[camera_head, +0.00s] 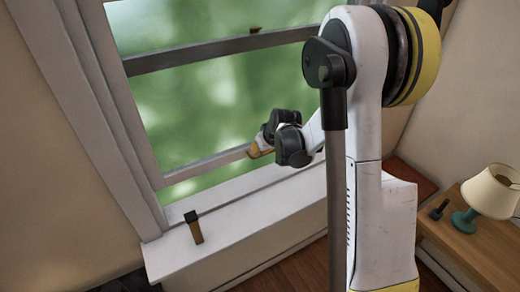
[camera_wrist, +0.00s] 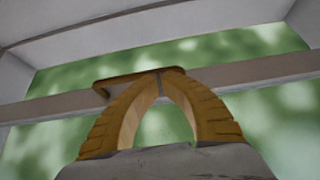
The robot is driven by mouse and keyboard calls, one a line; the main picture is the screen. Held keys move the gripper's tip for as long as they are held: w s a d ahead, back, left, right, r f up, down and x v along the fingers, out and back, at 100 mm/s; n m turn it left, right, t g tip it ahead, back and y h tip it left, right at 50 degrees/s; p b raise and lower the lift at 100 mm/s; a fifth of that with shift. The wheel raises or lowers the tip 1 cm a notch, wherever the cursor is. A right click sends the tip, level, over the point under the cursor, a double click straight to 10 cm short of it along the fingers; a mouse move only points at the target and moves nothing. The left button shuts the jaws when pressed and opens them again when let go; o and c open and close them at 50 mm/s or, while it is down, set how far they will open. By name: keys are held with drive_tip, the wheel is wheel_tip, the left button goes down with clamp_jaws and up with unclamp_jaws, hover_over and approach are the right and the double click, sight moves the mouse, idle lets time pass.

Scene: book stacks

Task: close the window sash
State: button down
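The window sash (camera_head: 205,160) has its bottom rail a little above the sill, with a green strip of outdoors showing under it. In the wrist view the rail (camera_wrist: 245,72) runs across the picture, with green above and below it. A brown handle (camera_wrist: 112,83) sits on this rail. My gripper (camera_head: 257,150) is at the rail in the head view, partly behind my arm. In the wrist view my gripper (camera_wrist: 165,74) has its tan fingertips drawn together at the handle. I cannot tell whether the handle is between them.
A small dark-topped brown object (camera_head: 194,228) stands on the white sill (camera_head: 245,210). A higher window rail (camera_head: 220,48) crosses the glass. At right, a wooden table (camera_head: 480,245) holds a lamp (camera_head: 492,192) and a small dark object (camera_head: 439,209).

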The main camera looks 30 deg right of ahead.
wheel_tip(320, 180, down, 17)
drive_tip(key=b, duration=1.2)
drive_tip(key=shift+f, duration=0.2)
drive_tip(key=shift+w, duration=0.1)
